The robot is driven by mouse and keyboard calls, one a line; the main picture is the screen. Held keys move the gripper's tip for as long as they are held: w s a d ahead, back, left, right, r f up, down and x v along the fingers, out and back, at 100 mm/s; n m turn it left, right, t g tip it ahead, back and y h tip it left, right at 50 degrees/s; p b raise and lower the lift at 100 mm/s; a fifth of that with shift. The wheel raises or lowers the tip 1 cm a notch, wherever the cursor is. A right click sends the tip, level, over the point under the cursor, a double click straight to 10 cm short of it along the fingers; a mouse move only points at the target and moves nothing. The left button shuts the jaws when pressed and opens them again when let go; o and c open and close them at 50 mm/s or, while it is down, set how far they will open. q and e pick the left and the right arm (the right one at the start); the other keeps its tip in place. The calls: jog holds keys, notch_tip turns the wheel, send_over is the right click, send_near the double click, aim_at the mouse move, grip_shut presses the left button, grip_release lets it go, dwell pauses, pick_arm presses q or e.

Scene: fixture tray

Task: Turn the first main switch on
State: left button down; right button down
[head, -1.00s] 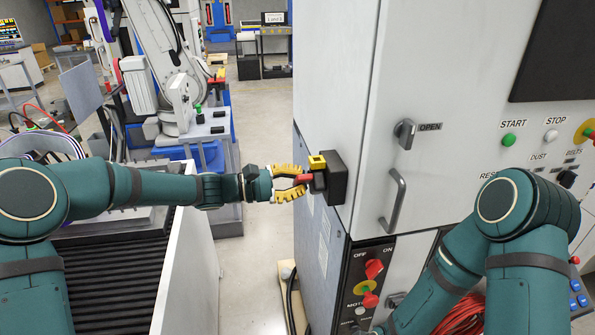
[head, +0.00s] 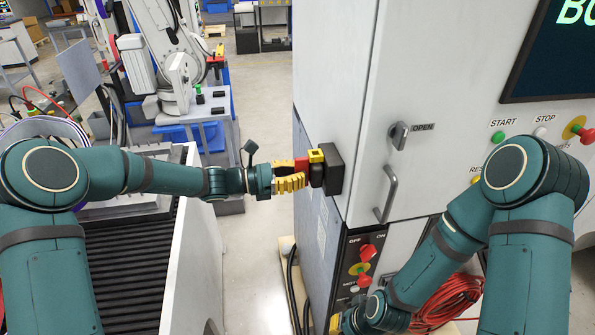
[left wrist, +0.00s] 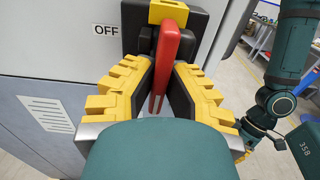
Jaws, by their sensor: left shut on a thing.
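The main switch is a black box (head: 334,172) with a yellow block (head: 317,156) on the cabinet's left side. Its red handle (head: 301,164) sticks out toward my left gripper (head: 300,177). In the left wrist view the red handle (left wrist: 171,58) stands nearly upright between the yellow fingers of my left gripper (left wrist: 162,85), which is shut on it. An OFF label (left wrist: 106,30) shows left of the switch; no ON label is visible there. My right gripper (head: 336,323) is low at the cabinet front, mostly hidden by its arm, so its jaws cannot be read.
The cabinet front has an OPEN latch (head: 399,135), a door handle (head: 387,194), a lower panel with red knobs (head: 366,252), and a START button (head: 498,137). The screen (head: 560,60) shows green letters. A roller conveyor (head: 125,270) stands at left; a red hose (head: 450,295) lies below.

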dwell(0.3)
pick_arm(q)
jog(key=c, duration=1)
grip_release()
jog(key=shift+d, duration=0.1)
jog(key=s+a, duration=0.2)
jog(key=a, duration=0.9)
jog(key=shift+s+a, duration=0.2)
jog(key=shift+a, duration=0.2)
